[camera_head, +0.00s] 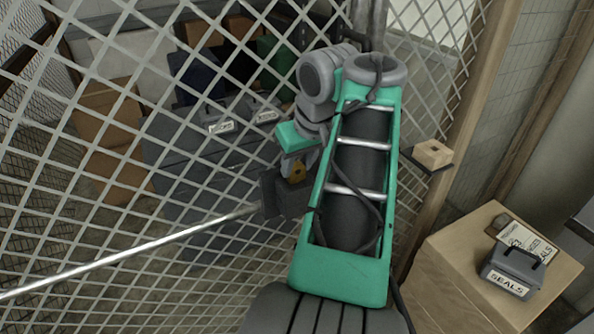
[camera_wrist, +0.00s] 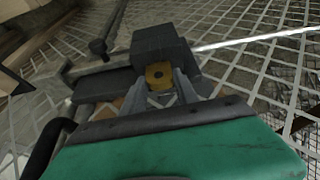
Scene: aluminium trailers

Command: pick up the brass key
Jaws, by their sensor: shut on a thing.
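The brass key (camera_head: 297,173) shows as a small yellow piece beside a dark block (camera_head: 284,197) at the mesh gate. In the wrist view its square brass head (camera_wrist: 159,75), with a dark hole in the middle, sits against the same block (camera_wrist: 162,42). My gripper (camera_head: 295,163) is at the key, its grey fingers on either side of the brass head. In the wrist view the fingers (camera_wrist: 160,88) are shut on it. The rest of the key is hidden; I cannot tell whether it is inside the block.
A metal bar (camera_head: 130,252) runs left from the block across the wire mesh (camera_head: 60,215). Grey cases and cartons (camera_head: 105,165) stand behind the mesh. At right, a wooden crate (camera_head: 450,265) carries a "SEALS" box (camera_head: 511,272). A small wooden block (camera_head: 432,154) rests on a ledge by the post.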

